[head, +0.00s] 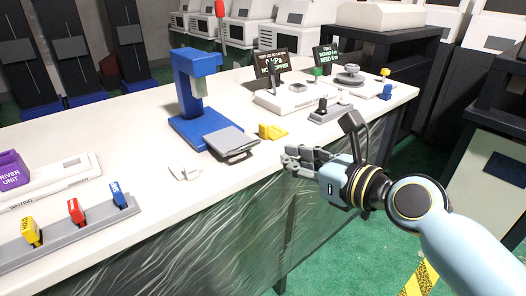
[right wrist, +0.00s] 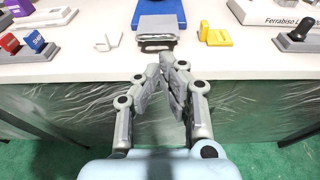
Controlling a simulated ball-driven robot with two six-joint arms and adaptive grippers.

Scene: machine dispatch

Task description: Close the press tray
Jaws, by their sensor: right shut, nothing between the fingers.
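The blue press (head: 193,95) stands on the white bench, and its blue base also shows in the right wrist view (right wrist: 162,8). The grey press tray (head: 232,142) sticks out from the front of the base toward the bench's front edge. In the right wrist view the tray (right wrist: 156,28) is straight ahead, its handle at the near end. My right gripper (head: 290,160) is shut and empty, in front of the bench edge and apart from the tray. In the right wrist view its fingertips (right wrist: 166,58) point at the tray. My left gripper is not in view.
A yellow block (head: 272,132) sits right of the tray and a small white piece (head: 184,172) left of it. A grey rack (head: 75,238) with coloured tags lies at the left front. Black signs (head: 273,66) and a white device (head: 290,95) stand farther back.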

